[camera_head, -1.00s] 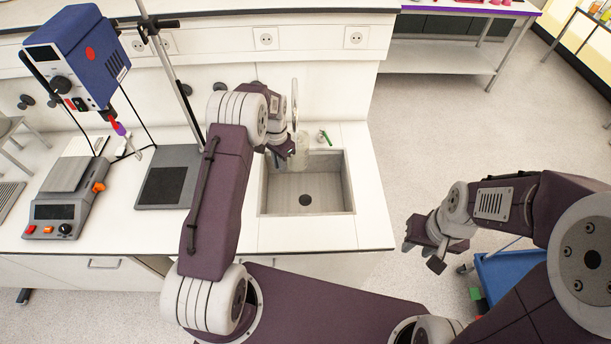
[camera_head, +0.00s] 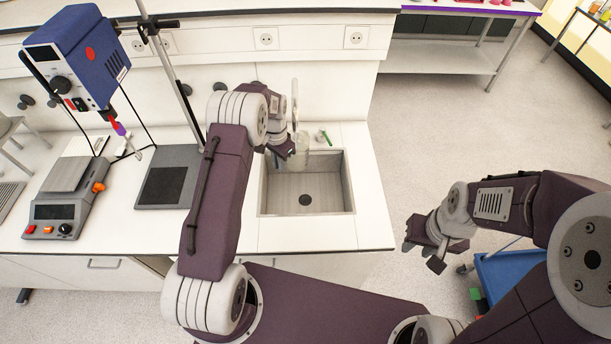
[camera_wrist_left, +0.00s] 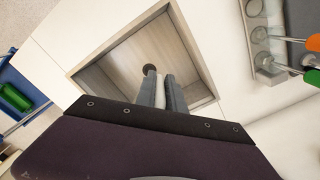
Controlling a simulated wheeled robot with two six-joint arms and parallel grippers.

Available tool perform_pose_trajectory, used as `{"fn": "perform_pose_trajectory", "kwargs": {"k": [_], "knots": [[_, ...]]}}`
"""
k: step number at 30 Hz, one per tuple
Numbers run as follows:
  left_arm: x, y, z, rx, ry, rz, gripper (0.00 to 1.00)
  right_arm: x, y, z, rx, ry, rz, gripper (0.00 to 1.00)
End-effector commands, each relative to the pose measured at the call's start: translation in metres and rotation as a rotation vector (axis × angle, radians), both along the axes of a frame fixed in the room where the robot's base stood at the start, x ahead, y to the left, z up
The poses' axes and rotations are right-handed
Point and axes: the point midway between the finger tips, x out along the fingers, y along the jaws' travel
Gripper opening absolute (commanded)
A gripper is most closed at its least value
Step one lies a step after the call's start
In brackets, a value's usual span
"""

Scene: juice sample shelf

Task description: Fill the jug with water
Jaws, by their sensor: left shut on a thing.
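The clear jug (camera_head: 303,152) is at the back left of the sink (camera_head: 335,205), close to the tap (camera_head: 295,105). It is small and see-through, so its water level cannot be told. My left gripper (camera_head: 287,150) is beside the jug at its left and is shut on it. In the left wrist view, the two grey fingers (camera_wrist_left: 160,92) stand close together with a pale strip between them, over the sink (camera_wrist_left: 110,75); the jug's outline is not clear there. My right gripper (camera_head: 423,255) is open and empty, right of the counter.
A small green-handled fitting (camera_head: 324,137) is behind the sink. A grey hotplate device (camera_head: 65,210), a blue stirrer (camera_head: 75,55) and a dark stand base (camera_head: 165,180) are on the left. A blue cart (camera_head: 505,275) is on the right. The counter right of the sink is clear.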

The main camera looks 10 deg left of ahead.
Motion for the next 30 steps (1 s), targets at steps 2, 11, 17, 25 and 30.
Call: {"fn": "perform_pose_trajectory", "kwargs": {"k": [2,11,17,25,30], "knots": [[0.001,0.0,0.001,0.0,-0.002,0.0,0.0,0.0,0.0,0.0,0.0,0.0,0.0,0.33],[-0.003,-0.003,0.001,0.0,-0.001,-0.001,0.0,0.0,0.0,0.001,0.0,0.0,0.0,0.33],[-0.028,-0.021,0.002,0.0,0.0,-0.002,0.0,0.0,0.0,0.006,0.0,0.0,0.0,0.33],[-0.075,-0.053,0.002,0.0,0.001,-0.004,0.0,0.0,0.0,0.011,0.0,0.0,0.0,0.33],[-0.097,-0.069,0.001,0.0,-0.001,-0.002,0.0,0.0,0.0,0.012,0.0,0.0,0.0,0.33]]}}
